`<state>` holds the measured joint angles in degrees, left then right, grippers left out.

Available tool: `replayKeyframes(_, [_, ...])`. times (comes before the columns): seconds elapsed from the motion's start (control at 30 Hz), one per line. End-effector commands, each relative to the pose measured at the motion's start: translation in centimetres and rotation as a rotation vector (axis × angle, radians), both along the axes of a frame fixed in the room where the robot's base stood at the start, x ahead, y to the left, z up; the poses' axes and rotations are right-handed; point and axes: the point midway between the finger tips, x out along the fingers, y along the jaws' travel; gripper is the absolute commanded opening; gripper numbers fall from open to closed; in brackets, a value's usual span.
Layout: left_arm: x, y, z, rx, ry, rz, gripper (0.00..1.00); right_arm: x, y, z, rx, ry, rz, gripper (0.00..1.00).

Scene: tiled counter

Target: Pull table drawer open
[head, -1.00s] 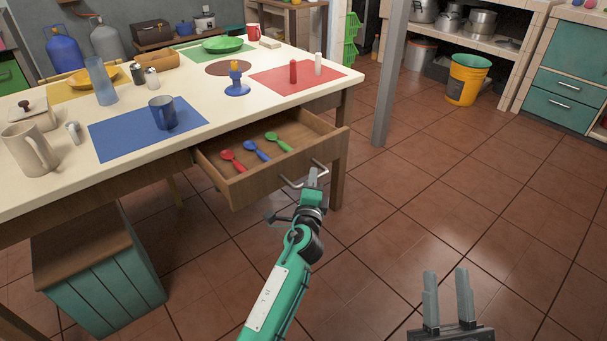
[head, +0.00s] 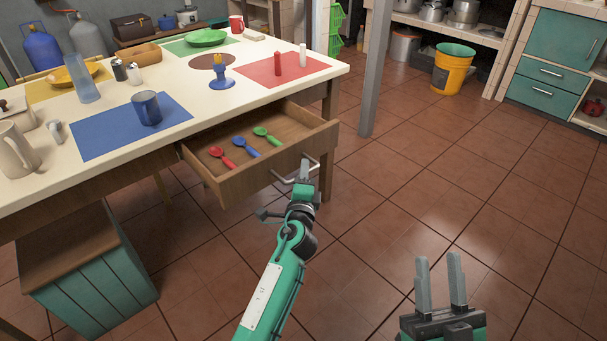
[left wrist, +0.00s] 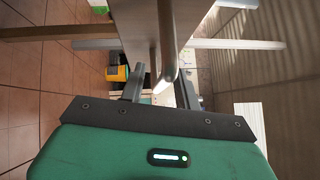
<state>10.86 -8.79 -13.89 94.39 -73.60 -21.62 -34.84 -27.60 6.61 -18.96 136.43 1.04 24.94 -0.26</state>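The table drawer (head: 236,186) is wooden and stands pulled out from under the white-topped table (head: 240,103). A red spoon (head: 221,157), a blue spoon (head: 245,146) and a green spoon (head: 267,136) lie in it. My left gripper (head: 304,166) is at the metal handle on the drawer front. In the left wrist view, the handle (left wrist: 164,80) passes between the fingers of my left gripper (left wrist: 161,85), which stand apart with gaps beside it. My right gripper (head: 439,280) is open and empty above the floor at lower right.
A grey post (head: 377,70) stands right of the table. A green-slatted cabinet (head: 90,268) stands under the table at left. A yellow bucket (head: 454,70) and teal drawers (head: 541,95) are at the back right. The tiled floor (head: 480,185) is clear at right.

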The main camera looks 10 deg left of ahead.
Motion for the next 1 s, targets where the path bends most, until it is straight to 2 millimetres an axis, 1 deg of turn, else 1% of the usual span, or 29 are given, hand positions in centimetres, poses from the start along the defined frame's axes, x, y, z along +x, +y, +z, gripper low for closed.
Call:
replayKeyframes(0.17, [-1.1,-0.1,-0.2,0.0,0.001,-0.001,0.33,0.1,0.0,0.0,-0.001,0.006,0.001,0.36])
replayKeyframes(0.27, [-2.6,-0.3,-0.4,-0.001,0.002,-0.001,0.33,0.2,0.1,-0.1,-0.004,0.018,0.002,0.36])
replayKeyframes(0.47, [-6.4,-0.7,-1.0,-0.001,0.002,0.0,0.33,0.3,0.3,-0.7,-0.009,0.044,0.005,0.36])
replayKeyframes(0.6, [-9.0,-1.0,-1.4,0.0,0.002,-0.001,0.33,0.1,0.2,-0.6,-0.004,0.027,0.004,0.36])
replayKeyframes(0.8, [-12.0,-1.4,-1.9,-0.001,0.002,-0.001,0.33,-0.4,-0.2,0.2,0.01,-0.035,-0.004,0.36])
replayKeyframes(1.0, [-13.4,-1.5,-1.9,0.0,0.001,0.0,0.33,-0.6,-0.6,1.5,0.017,-0.1,-0.013,0.36])
